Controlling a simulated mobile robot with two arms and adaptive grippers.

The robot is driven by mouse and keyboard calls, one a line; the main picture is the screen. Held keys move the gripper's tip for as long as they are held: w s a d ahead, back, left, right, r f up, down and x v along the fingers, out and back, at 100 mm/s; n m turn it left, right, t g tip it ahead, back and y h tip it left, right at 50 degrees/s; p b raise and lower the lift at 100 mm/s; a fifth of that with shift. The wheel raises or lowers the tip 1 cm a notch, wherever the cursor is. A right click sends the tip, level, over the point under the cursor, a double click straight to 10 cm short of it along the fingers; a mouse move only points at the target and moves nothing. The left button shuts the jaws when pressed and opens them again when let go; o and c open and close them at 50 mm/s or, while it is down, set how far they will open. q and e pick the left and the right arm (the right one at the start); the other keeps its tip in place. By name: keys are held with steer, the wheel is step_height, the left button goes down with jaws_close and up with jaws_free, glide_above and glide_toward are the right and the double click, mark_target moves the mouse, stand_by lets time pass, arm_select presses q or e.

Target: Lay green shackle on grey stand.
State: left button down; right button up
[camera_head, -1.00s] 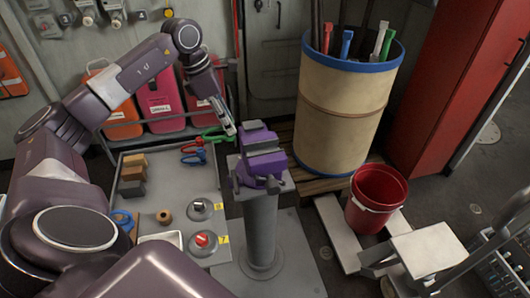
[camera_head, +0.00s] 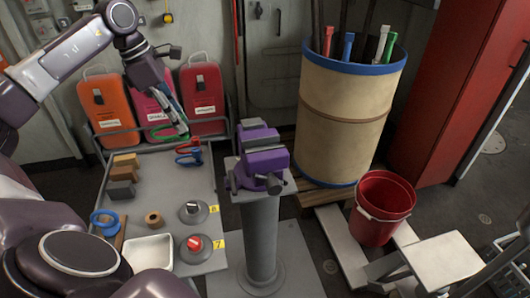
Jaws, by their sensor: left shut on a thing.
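The green shackle (camera_head: 170,134) is in my left gripper (camera_head: 178,124), which is shut on it above the back part of the grey table (camera_head: 160,186). The fingers partly hide the shackle, and I cannot tell if it touches anything below. A round grey stand (camera_head: 194,212) with a grey top sits at the table's right side by the yellow 8 label. A similar grey base with a red and white top (camera_head: 195,248) sits in front of it by the 7 label. My right gripper is not in view.
Red and blue shackles (camera_head: 188,155) lie close to my left gripper. Blocks (camera_head: 122,175), a blue ring (camera_head: 104,222), a tape roll (camera_head: 153,218) and a white tray (camera_head: 150,252) occupy the table's left and front. A purple vise (camera_head: 263,160) stands to the right.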

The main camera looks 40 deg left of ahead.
arm_select(q)
steer(key=shift+s+a, duration=0.15)
steer(key=shift+f, duration=0.1)
arm_select(e)
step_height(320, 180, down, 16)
steer(key=b, duration=1.6)
arm_select(q)
step_height(320, 180, down, 19)
steer(key=shift+f+b, duration=0.1)
steer(key=shift+b, duration=0.6)
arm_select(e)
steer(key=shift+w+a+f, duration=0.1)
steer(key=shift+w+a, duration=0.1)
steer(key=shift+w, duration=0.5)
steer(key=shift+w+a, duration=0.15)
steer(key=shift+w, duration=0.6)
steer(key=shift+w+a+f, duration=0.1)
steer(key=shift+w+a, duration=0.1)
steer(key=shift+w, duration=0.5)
arm_select(q)
steer(key=shift+f+b, duration=0.35)
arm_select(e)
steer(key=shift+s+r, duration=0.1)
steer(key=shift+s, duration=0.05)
arm_select(q)
steer(key=shift+f, duration=0.15)
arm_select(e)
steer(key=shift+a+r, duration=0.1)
